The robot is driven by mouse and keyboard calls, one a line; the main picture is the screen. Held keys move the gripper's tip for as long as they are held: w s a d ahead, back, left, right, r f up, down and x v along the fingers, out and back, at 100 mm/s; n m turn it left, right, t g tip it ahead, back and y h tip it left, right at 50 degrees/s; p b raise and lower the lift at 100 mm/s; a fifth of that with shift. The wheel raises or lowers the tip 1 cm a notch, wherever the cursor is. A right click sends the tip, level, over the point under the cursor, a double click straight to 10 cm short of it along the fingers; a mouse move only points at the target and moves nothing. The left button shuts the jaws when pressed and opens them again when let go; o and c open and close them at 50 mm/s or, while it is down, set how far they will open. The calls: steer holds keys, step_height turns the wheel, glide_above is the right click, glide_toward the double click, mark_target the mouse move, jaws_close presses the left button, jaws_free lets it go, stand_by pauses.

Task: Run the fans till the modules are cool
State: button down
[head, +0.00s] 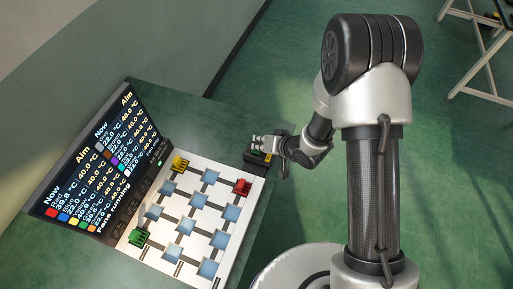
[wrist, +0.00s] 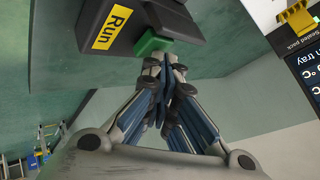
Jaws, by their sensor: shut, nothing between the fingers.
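A dark control box (wrist: 125,25) with a yellow "Run" label and a green button (wrist: 155,41) is right at my fingertips in the wrist view. My gripper (wrist: 165,64) is shut and empty, its tips at the button's edge; I cannot tell whether they press it. In the head view my gripper (head: 266,150) is at the box beside the white tray (head: 180,258). The tray holds a yellow module (head: 180,163), a red module (head: 242,187) and a green module (head: 138,237). The screen (head: 95,165) reads "Fans running" above the tray; its red row's Now figure looks like 39.8 °C.
Several pale blue squares (head: 187,226) joined by dark strips cover the tray. The screen stands along the tray's left side. The green floor (head: 290,60) behind is open, with a metal-framed stand (head: 475,45) at the upper right.

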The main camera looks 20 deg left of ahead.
steer(key=shift+r+p, duration=0.8)
steer(key=shift+r, duration=0.05)
step_height(320, 180, up, 5)
steer(key=p, duration=0.4)
stand_by(1.4)
